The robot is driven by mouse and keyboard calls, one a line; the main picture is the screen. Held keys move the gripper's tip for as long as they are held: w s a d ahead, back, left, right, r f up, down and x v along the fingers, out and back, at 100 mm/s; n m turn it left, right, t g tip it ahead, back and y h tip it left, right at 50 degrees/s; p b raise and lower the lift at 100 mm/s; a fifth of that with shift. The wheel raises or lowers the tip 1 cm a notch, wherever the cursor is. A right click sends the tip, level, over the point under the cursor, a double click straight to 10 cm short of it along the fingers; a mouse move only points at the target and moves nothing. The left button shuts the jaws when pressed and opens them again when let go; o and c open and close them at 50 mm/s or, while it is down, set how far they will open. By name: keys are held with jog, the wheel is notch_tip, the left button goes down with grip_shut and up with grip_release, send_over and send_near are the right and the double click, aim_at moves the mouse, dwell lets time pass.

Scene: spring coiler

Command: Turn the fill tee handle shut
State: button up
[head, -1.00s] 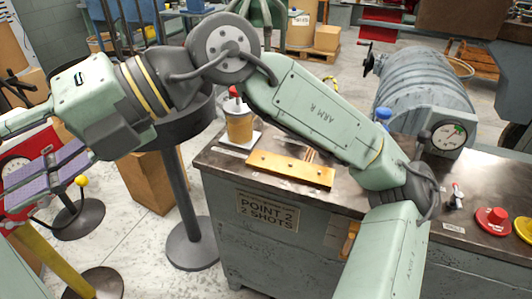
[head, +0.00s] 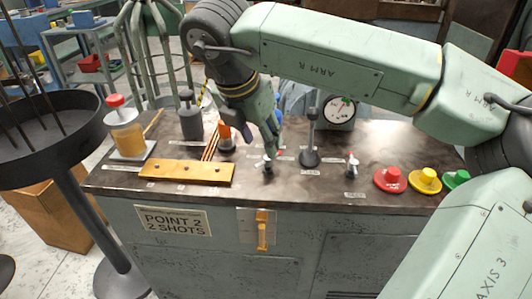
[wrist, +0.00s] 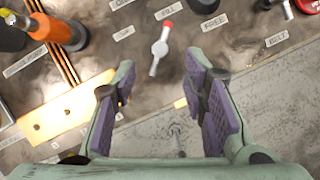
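The fill tee handle (wrist: 160,48) is a small silver lever with a red tip. In the wrist view its red tip points up, close to the FILL label (wrist: 168,13), and its plain end points down. In the head view the handle (head: 268,163) is small on the bench top, just below my gripper (head: 274,143). In the wrist view my gripper (wrist: 160,68) is open and empty. Its two purple-padded fingers are on either side below the handle, and neither appears to touch it.
A dark upright post (head: 311,140) and another red-tipped lever (head: 351,163) are right. Red, yellow and green buttons (head: 425,180) line the right. A gauge (head: 341,108) is behind.

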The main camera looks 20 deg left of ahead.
aim_at(265, 160)
jog(key=x, duration=0.6)
jog(key=shift+f+p, duration=0.25)
jog(key=shift+p, duration=0.05)
grip_shut()
